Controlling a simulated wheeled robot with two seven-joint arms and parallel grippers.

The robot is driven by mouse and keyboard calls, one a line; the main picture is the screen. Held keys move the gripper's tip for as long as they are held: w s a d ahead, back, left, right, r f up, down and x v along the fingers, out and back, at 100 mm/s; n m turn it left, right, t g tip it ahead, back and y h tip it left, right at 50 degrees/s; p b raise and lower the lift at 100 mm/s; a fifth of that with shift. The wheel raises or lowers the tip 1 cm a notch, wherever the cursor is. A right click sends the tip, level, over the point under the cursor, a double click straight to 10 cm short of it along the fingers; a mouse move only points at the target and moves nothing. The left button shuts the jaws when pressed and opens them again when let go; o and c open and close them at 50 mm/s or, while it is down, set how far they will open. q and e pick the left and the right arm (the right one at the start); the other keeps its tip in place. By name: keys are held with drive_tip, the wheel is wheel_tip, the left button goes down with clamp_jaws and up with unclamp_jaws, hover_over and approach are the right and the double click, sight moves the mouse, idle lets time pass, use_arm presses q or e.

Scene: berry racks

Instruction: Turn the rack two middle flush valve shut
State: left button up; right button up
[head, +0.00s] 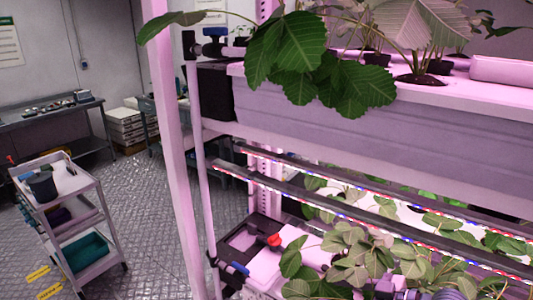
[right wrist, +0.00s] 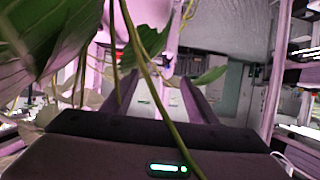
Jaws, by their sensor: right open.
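A red-handled valve (head: 273,240) sits at the left end of the lower visible tier of the rack, beside leafy plants. A blue-handled valve (head: 236,268) is on the pipe just below and left of it. Another blue-handled valve (head: 214,33) is at the left end of the upper tier. I cannot tell from labels which is the flush valve. My right gripper (right wrist: 158,88) is open, its two fingers apart with no object clearly held between them. A green stem and leaves cross in front of it, and a small blurred reddish-blue spot shows beyond the fingertips. My left gripper is not in view.
The upper planter (head: 330,108) has large overhanging leaves (head: 290,48). Light bars (head: 400,205) run above the lower plants (head: 365,250). A pink post (head: 170,150) stands at the rack's left.

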drive_tip(key=s+a+f+m+g+h, duration=0.15)
drive_tip(key=s+a+f+h, duration=0.3)
drive_tip(key=s+f, duration=0.7)
drive_tip(key=s+d+f+m+g+h, duration=0.1)
drive_tip(key=s+d+f+m+h, duration=0.3)
drive_tip(key=s, duration=0.5)
drive_tip(key=s+d+f+m+g+h, duration=0.2)
drive_tip(key=s+d+f+m, duration=0.3)
drive_tip(key=s, duration=0.4)
wheel_tip(320, 180, down, 33)
drive_tip(key=n+b, duration=0.2)
drive_tip(key=b, duration=0.6)
drive_tip(key=s+d+f+b, duration=0.1)
drive_tip(key=s+f+b, duration=0.1)
drive_tip(key=s+f, duration=0.4)
drive_tip(key=s+d+f+g+b, duration=0.1)
drive_tip(key=s+f+b, duration=0.2)
drive_tip(key=f, duration=0.9)
drive_tip(key=s+d+f+g+b, duration=0.1)
drive_tip(key=s+d+f+b, duration=0.1)
drive_tip(key=s+f, duration=0.7)
drive_tip(key=shift+s+f+b, duration=0.35)
drive_tip(key=shift+f, duration=0.1)
drive_tip(key=shift+h, duration=0.25)
drive_tip(key=shift+c, duration=0.7)
